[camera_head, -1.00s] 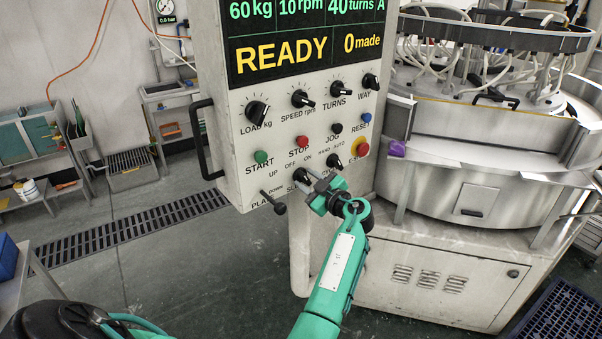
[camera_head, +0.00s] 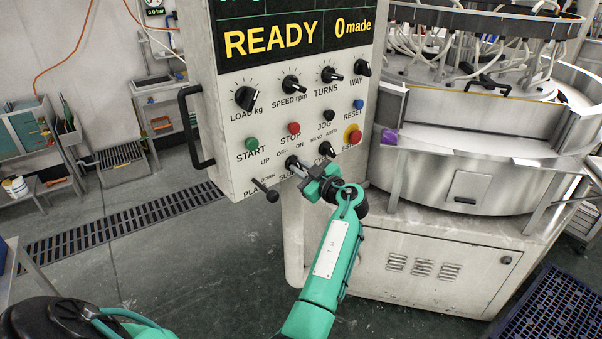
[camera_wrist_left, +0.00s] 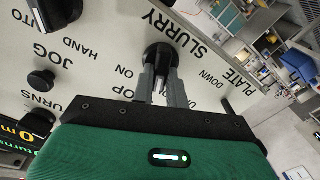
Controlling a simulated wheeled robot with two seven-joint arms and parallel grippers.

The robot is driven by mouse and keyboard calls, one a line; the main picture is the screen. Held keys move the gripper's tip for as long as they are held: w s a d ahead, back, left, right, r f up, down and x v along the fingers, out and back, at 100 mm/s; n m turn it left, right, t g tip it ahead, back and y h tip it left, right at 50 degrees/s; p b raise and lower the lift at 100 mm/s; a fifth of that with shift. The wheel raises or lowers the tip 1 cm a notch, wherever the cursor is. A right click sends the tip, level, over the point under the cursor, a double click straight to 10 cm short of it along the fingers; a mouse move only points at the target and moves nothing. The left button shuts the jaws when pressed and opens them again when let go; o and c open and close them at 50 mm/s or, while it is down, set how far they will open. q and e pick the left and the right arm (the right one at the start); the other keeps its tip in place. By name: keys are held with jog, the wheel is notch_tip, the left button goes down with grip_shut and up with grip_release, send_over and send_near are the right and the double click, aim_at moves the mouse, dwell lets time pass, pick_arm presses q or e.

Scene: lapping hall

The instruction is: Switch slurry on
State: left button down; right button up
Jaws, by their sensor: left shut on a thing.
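The slurry knob (camera_head: 291,162) is a black rotary switch low on the grey control panel (camera_head: 222,160), with OFF and ON printed above it. In the left wrist view the knob (camera_wrist_left: 160,55) sits between the fingertips, under the SLURRY label. My left gripper (camera_head: 299,169) is shut on the knob; its grey fingers also show in the left wrist view (camera_wrist_left: 160,82). The fingers partly cover the knob, so I cannot tell which setting it points to. The display (camera_head: 290,38) reads READY and 0 made. My right gripper is not in view.
The plate lever (camera_head: 268,192) sticks out left of the slurry knob. Another black knob (camera_head: 325,149) and the red emergency stop (camera_head: 353,136) are close on the right. The panel handle (camera_head: 190,128) is at left. The lapping machine (camera_head: 470,180) stands to the right.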

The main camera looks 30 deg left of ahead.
pick_arm(q)
jog(key=m+b, duration=0.6)
jog(key=shift+w+f, duration=0.1)
jog(key=shift+w, duration=0.05)
jog(key=shift+w+m+b, duration=0.1)
jog(key=shift+m+b, duration=0.45)
jog(key=shift+m, duration=1.75)
jog(key=shift+r, duration=0.2)
jog(key=c, duration=1.4)
grip_release()
jog(key=shift+f, duration=0.1)
